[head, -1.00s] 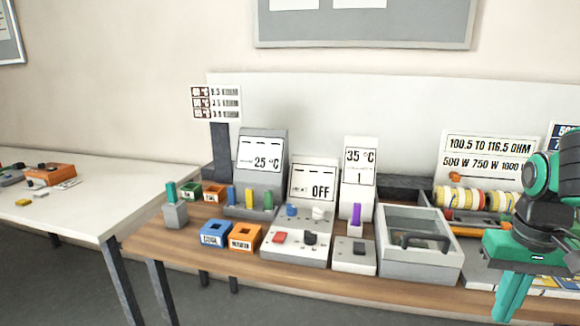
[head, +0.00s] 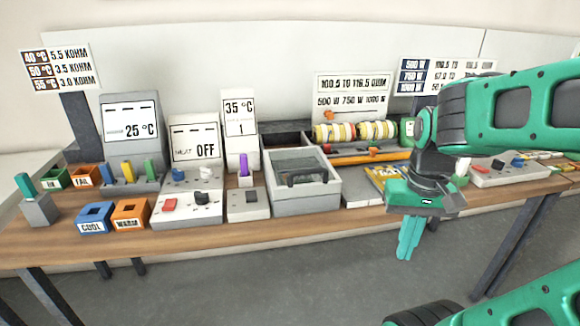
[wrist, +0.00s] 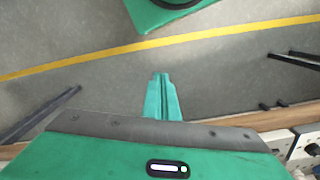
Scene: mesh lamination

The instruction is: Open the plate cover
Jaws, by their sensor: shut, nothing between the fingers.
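The plate cover (head: 301,168) is a see-through lid with a grey frame and a dark handle. It lies closed on a light grey box (head: 306,202) on the wooden bench in the head view. My gripper (head: 408,240) is to the right of the box, in front of the bench edge. Its green fingers point down and are shut together with nothing between them. The fingers (wrist: 163,98) also show in the wrist view, over the grey floor. The plate cover is not in the wrist view.
Left of the box stand a small switch unit (head: 248,203), a panel reading OFF (head: 194,150) and blue (head: 94,218) and orange (head: 130,214) bins. Yellow-white rolls (head: 355,132) lie behind at right. The floor in front of the bench (head: 250,280) is clear.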

